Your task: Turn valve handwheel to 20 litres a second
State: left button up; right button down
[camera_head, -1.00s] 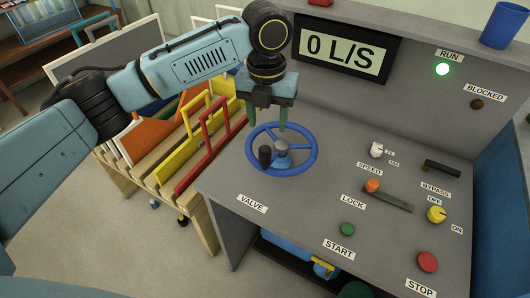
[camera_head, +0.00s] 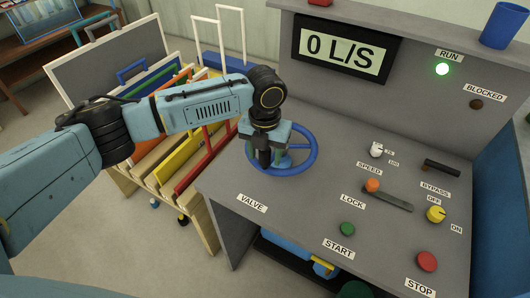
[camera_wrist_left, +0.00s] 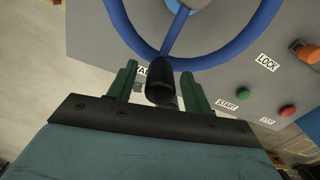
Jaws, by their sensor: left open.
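The blue valve handwheel (camera_head: 308,163) lies flat on the grey desk, above the VALVE label (camera_head: 252,203). Its black crank knob stands up from the rim on the left side. In the left wrist view the knob (camera_wrist_left: 159,82) sits between the two green fingers of my left gripper (camera_wrist_left: 160,88), with a gap on each side. My left gripper (camera_head: 264,158) is open and points down over the knob, hiding part of the wheel. The display (camera_head: 345,48) reads 0 L/S. My right gripper is not in view.
The green RUN lamp (camera_head: 442,69) is lit and the BLOCKED lamp (camera_head: 476,104) is dark. The LOCK lever (camera_head: 388,197), START button (camera_head: 347,229) and STOP button (camera_head: 427,261) lie to the right. A rack of coloured panels (camera_head: 165,160) stands left of the desk.

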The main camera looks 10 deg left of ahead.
pick_arm(q)
jog(key=shift+f, duration=0.2)
jog(key=shift+c, duration=0.2)
grip_shut()
jog(key=shift+w+a+r+p, duration=0.15)
jog(key=shift+a+p, duration=0.25)
